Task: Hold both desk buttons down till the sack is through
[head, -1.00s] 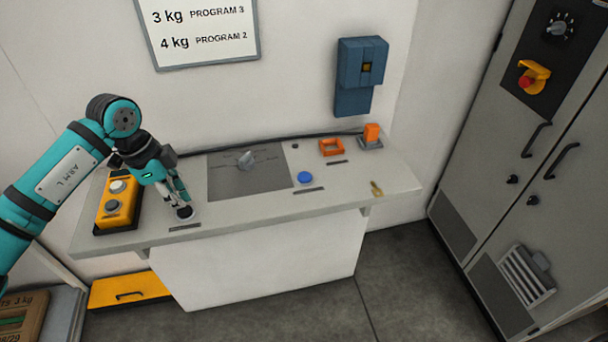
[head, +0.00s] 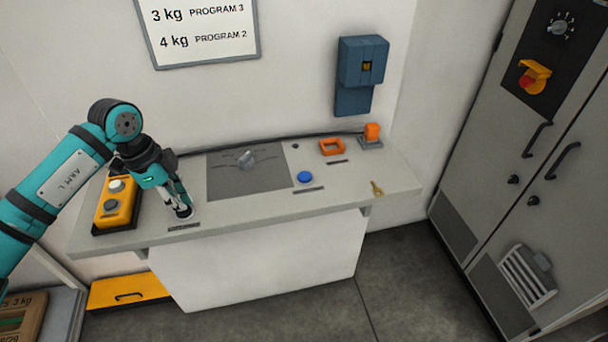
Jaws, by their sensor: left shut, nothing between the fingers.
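My left gripper (head: 184,211) reaches down over the left front of the pale desk (head: 255,207), its fingers shut with nothing between them. Its tips are at a round pale button or plate (head: 190,215) behind a dark label. They largely hide it, so I cannot tell whether it is pressed. A blue button (head: 305,177) sits on the right part of the desk with nothing on it. My right gripper is not in view. A brown sack or package (head: 20,320) marked 3 kg shows partly at the lower left.
A yellow box (head: 117,203) with two buttons stands left of the gripper. A grey cabinet (head: 530,150) stands right.

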